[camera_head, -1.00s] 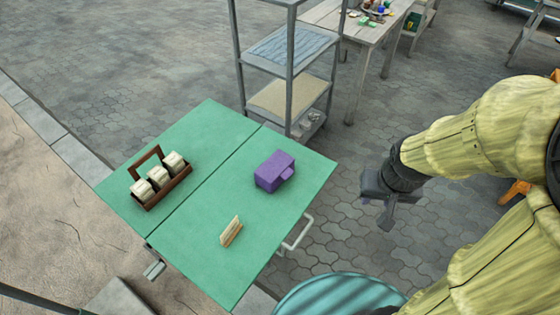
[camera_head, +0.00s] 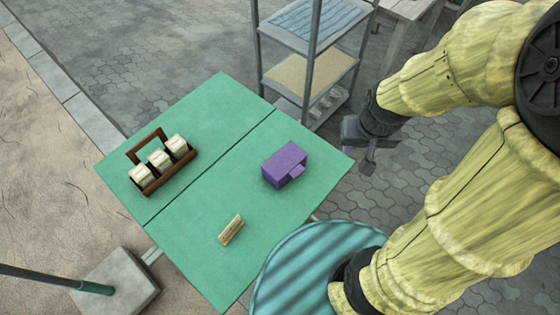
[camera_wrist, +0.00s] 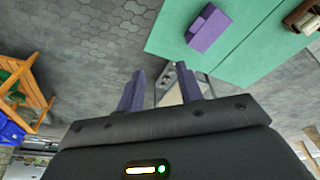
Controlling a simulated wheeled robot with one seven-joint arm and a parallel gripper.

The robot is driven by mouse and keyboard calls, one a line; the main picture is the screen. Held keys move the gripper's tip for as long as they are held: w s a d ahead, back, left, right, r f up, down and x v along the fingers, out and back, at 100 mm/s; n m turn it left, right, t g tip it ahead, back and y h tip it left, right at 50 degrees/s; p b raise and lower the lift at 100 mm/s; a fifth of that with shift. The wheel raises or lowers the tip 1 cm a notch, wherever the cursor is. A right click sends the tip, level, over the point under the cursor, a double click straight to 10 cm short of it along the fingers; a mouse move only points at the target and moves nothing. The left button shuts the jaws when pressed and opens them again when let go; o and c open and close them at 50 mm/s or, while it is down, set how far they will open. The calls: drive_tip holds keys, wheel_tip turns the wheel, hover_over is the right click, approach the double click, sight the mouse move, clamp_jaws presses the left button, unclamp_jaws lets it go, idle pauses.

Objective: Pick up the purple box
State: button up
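The purple box (camera_head: 284,164) lies on the right half of the green table (camera_head: 215,215), with a small purple block sticking out of its front right side. In the wrist view the purple box (camera_wrist: 207,28) shows near the top, ahead of the fingers and to the right. My gripper (camera_head: 364,152) is beyond the table's right corner, to the right of the box and apart from it. In the wrist view my gripper (camera_wrist: 170,92) has its two fingers spread with nothing between them, so it is open and empty.
A brown wooden carrier (camera_head: 165,171) with three pale jars stands on the table's left half. A small tan block (camera_head: 231,230) lies toward the front. A grey shelf rack (camera_head: 312,75) stands behind the table. A round teal striped surface (camera_head: 300,275) is at the front right.

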drive_tip(key=shift+o, duration=1.1)
drive_tip(key=shift+s, duration=0.15)
drive_tip(key=o, duration=0.3)
drive_tip(key=shift+s+f, duration=0.1)
drive_tip(key=shift+f, duration=0.05)
drive_tip(key=o, duration=0.9)
drive_tip(key=a+f+n+b, duration=0.1)
drive_tip(key=a+f+n+g+b, duration=0.1)
drive_tip(key=f, duration=0.1)
drive_tip(key=a+f+n+b, duration=0.1)
drive_tip(key=shift+w+a+f+n, duration=0.25)
drive_tip(key=shift+f+n, duration=0.05)
drive_tip(key=n+t+h+b, duration=0.9)
drive_tip(key=n+b, duration=0.5)
drive_tip(key=n, duration=1)
approach(270, 175)
drive_tip(key=shift+s+a+r, duration=0.6)
drive_tip(key=shift+a, duration=0.25)
drive_tip(key=x, duration=0.6)
drive_tip(key=b+x, duration=0.1)
drive_tip(key=x, duration=0.5)
drive_tip(key=shift+d+f, duration=0.15)
drive_tip(key=shift+f, duration=0.15)
